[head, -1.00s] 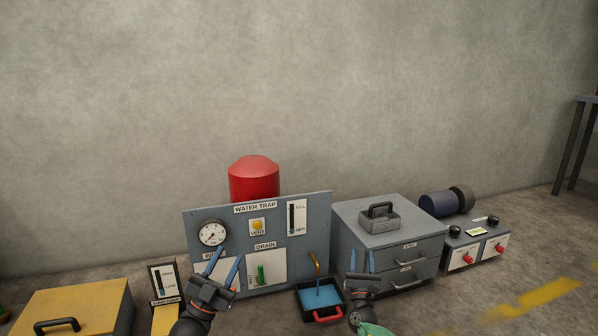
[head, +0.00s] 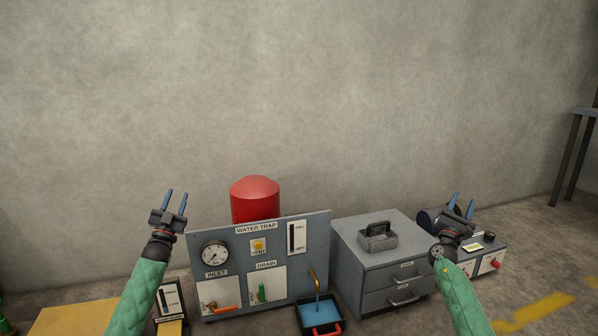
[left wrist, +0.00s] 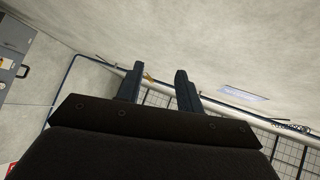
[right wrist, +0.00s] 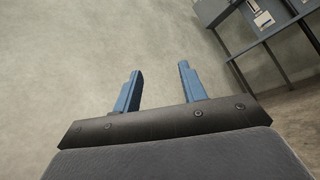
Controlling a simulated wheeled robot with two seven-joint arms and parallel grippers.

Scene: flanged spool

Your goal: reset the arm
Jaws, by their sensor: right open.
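My left gripper (head: 175,203) is raised in front of the wall at the left of the head view, above the panel's left side. Its two blue fingers are apart with nothing between them, as the left wrist view (left wrist: 160,85) also shows. My right gripper (head: 463,205) is raised at the right, in front of the dark motor. Its fingers are apart and empty, also in the right wrist view (right wrist: 157,80).
The grey water trap panel (head: 275,235) carries a gauge, an orange inlet handle (head: 227,309) and a green drain handle (head: 261,292). A red tank (head: 255,200) stands behind it. A tray of blue water (head: 320,313) sits under the spout. A grey drawer cabinet (head: 375,258) stands to the right.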

